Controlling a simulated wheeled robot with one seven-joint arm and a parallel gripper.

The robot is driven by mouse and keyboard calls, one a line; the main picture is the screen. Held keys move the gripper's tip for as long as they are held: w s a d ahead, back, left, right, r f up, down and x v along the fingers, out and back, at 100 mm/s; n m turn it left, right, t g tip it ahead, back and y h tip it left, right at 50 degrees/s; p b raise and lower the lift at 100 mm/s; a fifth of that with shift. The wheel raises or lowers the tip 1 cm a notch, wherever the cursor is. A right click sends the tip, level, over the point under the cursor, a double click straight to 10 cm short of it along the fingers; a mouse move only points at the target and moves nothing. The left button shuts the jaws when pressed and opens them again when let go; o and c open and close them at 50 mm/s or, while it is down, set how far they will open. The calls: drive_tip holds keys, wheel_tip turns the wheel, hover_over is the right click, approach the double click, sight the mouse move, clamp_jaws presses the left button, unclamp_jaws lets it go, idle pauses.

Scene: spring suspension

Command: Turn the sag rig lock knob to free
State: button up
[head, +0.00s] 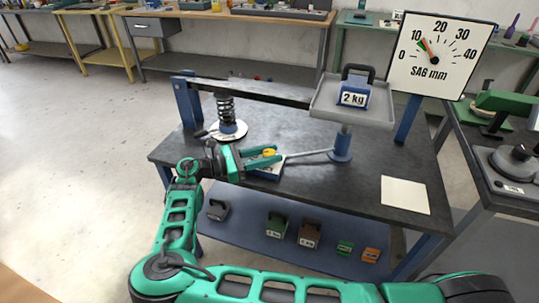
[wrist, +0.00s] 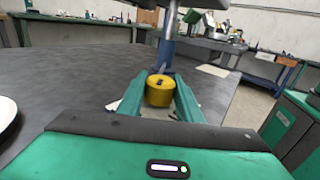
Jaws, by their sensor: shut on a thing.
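The lock knob (head: 269,153) is a yellow round knob on a small blue-and-white base (head: 268,173) on the dark table. In the wrist view the knob (wrist: 160,90) shows a dark mark on its top and sits between my green fingers. My gripper (head: 266,157) reaches in from the left and is shut on the knob; it also shows in the wrist view (wrist: 158,95). The dial (head: 441,50) reads SAG mm, with its needle a little above 10. The base's lettering is mostly hidden by my fingers.
A blue 2 kg weight (head: 354,96) sits on a grey tray (head: 335,117) at the beam's (head: 250,91) right end. A coil spring (head: 225,112) stands under the beam. A blue post (head: 341,147) stands just right of the knob. Several weights lie on the lower shelf (head: 235,228).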

drive_tip(key=m+g, duration=0.2)
drive_tip(key=g, duration=0.1)
drive_tip(key=m+g, duration=0.2)
drive_tip(key=g, duration=0.2)
drive_tip(key=shift+w+a+m+h, duration=0.1)
drive_tip(key=shift+a+m+h, duration=0.05)
drive_tip(key=shift+m+h, duration=0.2)
drive_tip(key=shift+r+m+g, duration=0.1)
drive_tip(key=shift+m+g, duration=0.15)
drive_tip(key=shift+g, duration=0.25)
drive_tip(key=o, duration=0.9)
drive_tip(key=shift+o, duration=0.7)
